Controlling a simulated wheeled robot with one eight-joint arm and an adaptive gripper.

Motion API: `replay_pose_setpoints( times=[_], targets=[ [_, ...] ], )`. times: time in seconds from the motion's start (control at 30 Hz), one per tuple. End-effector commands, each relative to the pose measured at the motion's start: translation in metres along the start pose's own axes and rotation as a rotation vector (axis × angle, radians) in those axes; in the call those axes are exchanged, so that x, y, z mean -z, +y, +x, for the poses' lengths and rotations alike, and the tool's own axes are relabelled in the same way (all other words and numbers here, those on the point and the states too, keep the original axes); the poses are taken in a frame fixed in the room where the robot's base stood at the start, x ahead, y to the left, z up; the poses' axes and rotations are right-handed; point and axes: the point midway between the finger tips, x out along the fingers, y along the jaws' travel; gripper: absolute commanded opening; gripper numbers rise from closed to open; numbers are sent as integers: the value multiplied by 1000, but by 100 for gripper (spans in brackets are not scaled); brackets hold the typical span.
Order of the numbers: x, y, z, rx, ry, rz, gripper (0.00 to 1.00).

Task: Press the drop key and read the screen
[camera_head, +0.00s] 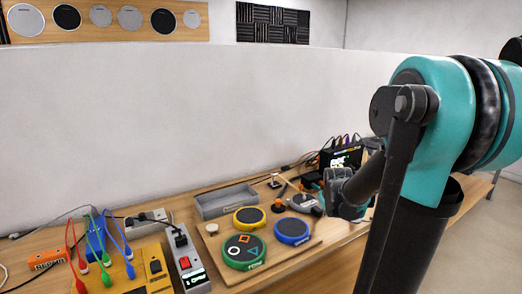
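A green-rimmed round pad (235,262) lies at the front of a wooden board, with coloured shapes on its dark top. A yellow-rimmed pad (250,218) is behind it and a blue-rimmed pad (292,231) to its right. A grey pad (304,203) lies behind the blue one, close to my arm in the picture. Which of these is the drop key I cannot tell. A black box with a lit screen (341,158) stands at the back right; its text is too small to read. My gripper (345,197) is near the grey pad, small and partly hidden by my arm; its fingers are unclear.
The wooden board (292,257) bears the pads. A grey tray (225,201) lies behind it. A power strip (190,268), a yellow unit (150,274) and coloured clip leads crowd the left. An orange box (46,259) is at far left. A white wall (200,110) rises behind.

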Motion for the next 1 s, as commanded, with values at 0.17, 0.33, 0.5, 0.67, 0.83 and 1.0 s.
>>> replay_pose_setpoints(
  times=[0.17,0.33,0.5,0.67,0.83,1.0],
  targets=[
    [-86,-55,-34,73,-80,115,0],
    [-155,-93,-54,121,-151,204,0],
    [-192,-111,-62,142,-191,252,0],
    [-200,-115,-63,147,-201,263,0],
    [-199,-115,-63,146,-201,262,0],
    [-199,-115,-63,146,-200,262,0]
  ],
)
